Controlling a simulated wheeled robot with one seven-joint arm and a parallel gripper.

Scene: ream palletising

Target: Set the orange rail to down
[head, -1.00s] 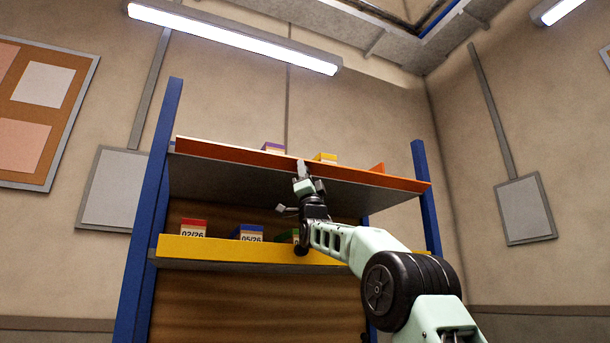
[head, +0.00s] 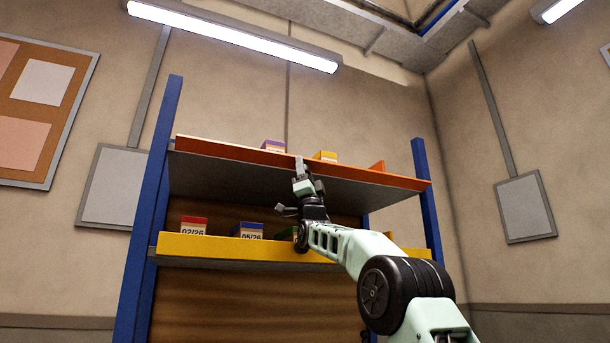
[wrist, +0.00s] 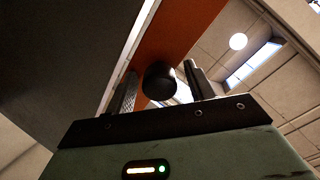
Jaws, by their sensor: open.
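The orange rail (head: 235,152) runs along the front edge of the upper shelf, raised in front of the reams there. It also shows in the wrist view (wrist: 178,28) as an orange band just beyond the fingers. My gripper (head: 300,165) is at the middle of the rail, pointing up, with its fingertips overlapping it in the head view. In the wrist view my gripper (wrist: 160,88) is open, and a dark round knob (wrist: 159,80) sits between the two fingers. I cannot tell whether the fingers touch it.
A yellow rail (head: 215,248) fronts the lower shelf, with a red-topped ream (head: 193,227) and a blue-topped ream (head: 247,231) behind it. Purple-topped (head: 273,146) and yellow-topped (head: 326,156) reams stand on the upper shelf. Blue posts (head: 150,200) flank the shelves.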

